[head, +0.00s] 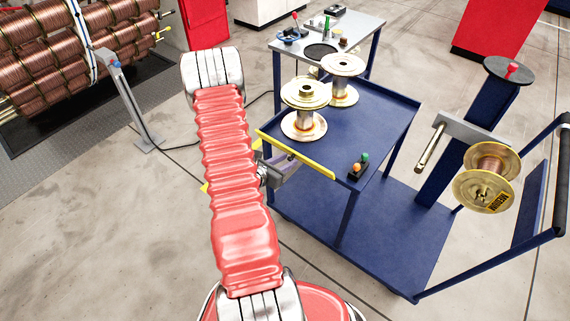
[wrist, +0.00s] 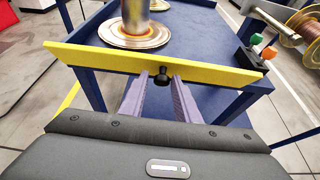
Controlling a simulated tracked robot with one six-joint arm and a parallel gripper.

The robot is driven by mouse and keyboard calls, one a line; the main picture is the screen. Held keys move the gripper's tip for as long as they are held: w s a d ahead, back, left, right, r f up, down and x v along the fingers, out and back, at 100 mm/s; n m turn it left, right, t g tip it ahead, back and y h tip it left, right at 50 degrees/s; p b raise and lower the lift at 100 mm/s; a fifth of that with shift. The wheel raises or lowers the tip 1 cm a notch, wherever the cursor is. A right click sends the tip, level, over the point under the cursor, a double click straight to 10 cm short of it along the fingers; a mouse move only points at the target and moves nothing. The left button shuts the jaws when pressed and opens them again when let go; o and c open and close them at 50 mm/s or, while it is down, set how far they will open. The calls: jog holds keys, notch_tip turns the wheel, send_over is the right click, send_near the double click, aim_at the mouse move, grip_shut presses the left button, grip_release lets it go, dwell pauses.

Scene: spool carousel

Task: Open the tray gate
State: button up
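The tray gate is a yellow bar (head: 312,164) along the near edge of the blue cart tray (head: 378,118). In the wrist view the gate (wrist: 105,62) crosses the tray front, with a small black knob (wrist: 161,77) at its middle. My gripper (wrist: 159,82) has its two purple-grey fingers apart, one on each side below the knob. I see a gap around the knob; whether the fingertips touch the bar cannot be told. In the head view my gripper (head: 287,160) is at the near side of the gate, partly hidden by my arm.
Two upright spools, a nearer one (head: 304,108) and a farther one (head: 342,78), stand on the tray behind the gate. A button box (head: 358,167) sits at the tray's near right corner. A spool (head: 487,177) hangs at right by a blue post (head: 468,135).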

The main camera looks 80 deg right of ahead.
jog(key=shift+w, duration=0.1)
grip_shut()
jog(key=shift+a, duration=0.45)
jog(key=shift+d, duration=0.5)
